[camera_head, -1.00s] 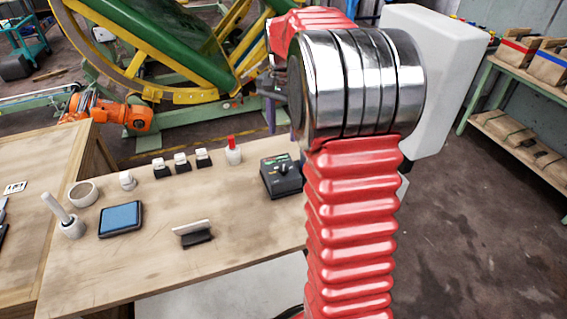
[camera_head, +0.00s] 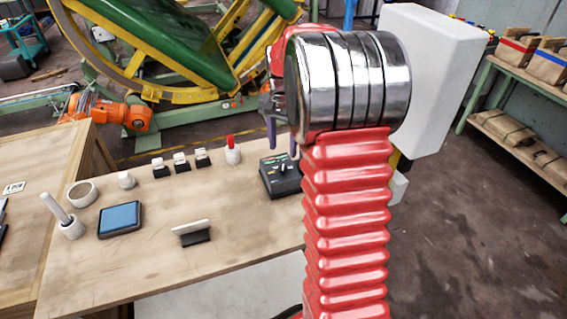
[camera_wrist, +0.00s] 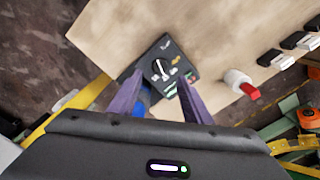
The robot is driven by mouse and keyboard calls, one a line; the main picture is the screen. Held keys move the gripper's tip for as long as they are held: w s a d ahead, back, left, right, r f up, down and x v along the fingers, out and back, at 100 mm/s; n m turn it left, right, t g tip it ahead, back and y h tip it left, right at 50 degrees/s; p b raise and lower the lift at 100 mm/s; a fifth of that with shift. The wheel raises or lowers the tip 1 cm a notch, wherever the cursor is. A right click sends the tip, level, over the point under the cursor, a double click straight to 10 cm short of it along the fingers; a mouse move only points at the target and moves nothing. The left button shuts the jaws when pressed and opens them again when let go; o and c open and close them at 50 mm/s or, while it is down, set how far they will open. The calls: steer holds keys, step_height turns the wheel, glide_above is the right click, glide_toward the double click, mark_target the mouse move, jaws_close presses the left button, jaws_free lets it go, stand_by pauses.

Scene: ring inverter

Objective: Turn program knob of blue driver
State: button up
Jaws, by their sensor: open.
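A dark box-shaped driver (camera_head: 284,186) with a knob on its top panel stands near the right end of the wooden table. Its casing looks black rather than blue. In the wrist view the driver (camera_wrist: 150,62) shows a dark knob with a pale pointer line (camera_wrist: 160,68), plus small white, yellow and green marks. My gripper (camera_head: 282,142) is open and empty, its purple fingers pointing down above the driver. In the wrist view my gripper's fingertips (camera_wrist: 160,80) frame the panel's lower part on both sides, with the knob showing between and beyond them.
On the table (camera_head: 140,245) are a red-tipped white cylinder (camera_head: 233,153) left of the driver, several small black-and-white blocks (camera_head: 181,162), a blue-topped pad (camera_head: 120,219) and a pen in a holder (camera_head: 71,226). The table front is mostly clear.

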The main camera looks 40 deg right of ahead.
mark_target(283, 168)
step_height(283, 168, down, 8)
steer(key=shift+r, duration=0.15)
stand_by(0.4)
steer(key=c, duration=0.9)
steer(key=shift+d, duration=0.2)
steer(key=shift+c, duration=0.6)
steer(key=shift+a, duration=0.15)
